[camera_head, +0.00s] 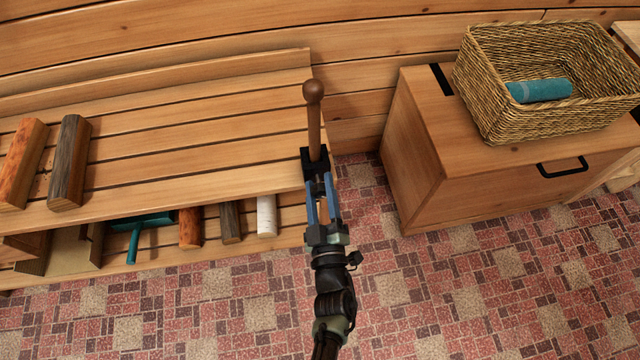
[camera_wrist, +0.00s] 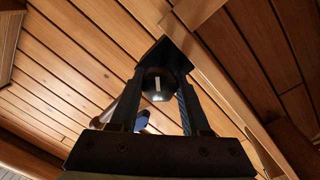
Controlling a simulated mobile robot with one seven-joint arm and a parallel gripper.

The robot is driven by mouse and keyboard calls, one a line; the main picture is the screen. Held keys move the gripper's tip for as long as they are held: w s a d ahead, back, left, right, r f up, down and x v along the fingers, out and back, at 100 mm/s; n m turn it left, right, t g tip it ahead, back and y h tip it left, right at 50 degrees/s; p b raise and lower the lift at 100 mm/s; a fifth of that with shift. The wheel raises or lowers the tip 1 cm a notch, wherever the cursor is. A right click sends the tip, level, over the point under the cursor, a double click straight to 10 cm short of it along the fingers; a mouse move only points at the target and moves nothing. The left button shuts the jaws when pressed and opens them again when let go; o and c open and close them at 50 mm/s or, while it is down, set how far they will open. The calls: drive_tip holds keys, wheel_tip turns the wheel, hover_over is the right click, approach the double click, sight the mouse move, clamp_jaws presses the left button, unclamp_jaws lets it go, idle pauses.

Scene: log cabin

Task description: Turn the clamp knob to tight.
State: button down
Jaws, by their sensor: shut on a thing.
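The clamp knob (camera_wrist: 157,86) is dark and round in the wrist view, with a short pale mark on its face standing nearly upright. It sits in front of the black clamp body (camera_wrist: 170,56). In the head view the black clamp (camera_head: 314,160) is at the right end of the wooden bench, with a ball-topped wooden post (camera_head: 313,112) rising at it. My gripper (camera_head: 320,190) reaches it from the front. In the wrist view my gripper (camera_wrist: 160,92) has one finger on each side of the knob and is shut on it. The knob is hidden in the head view.
The slatted bench (camera_head: 190,130) carries two split logs (camera_head: 70,160) at left. Its lower shelf holds several wood pieces and a teal tool (camera_head: 140,230). A wooden chest (camera_head: 470,170) stands right, with a wicker basket (camera_head: 490,100) holding a teal roll (camera_head: 540,90). Carpet in front is clear.

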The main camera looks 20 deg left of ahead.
drive_tip(key=m+p, duration=0.2)
drive_tip(key=m, duration=0.3)
drive_tip(key=shift+r+m, duration=0.1)
drive_tip(key=shift+m, duration=0.3)
drive_tip(key=shift+d+m+h+p, duration=0.1)
drive_tip(key=shift+m+h+p, duration=0.55)
drive_tip(key=shift+m, duration=1.45)
drive_tip(key=shift+y, duration=0.25)
drive_tip(key=shift+c, duration=1.9)
unclamp_jaws()
drive_tip(key=p+v, duration=0.2)
drive_tip(key=v, duration=1.1)
drive_tip(key=shift+r, duration=0.2)
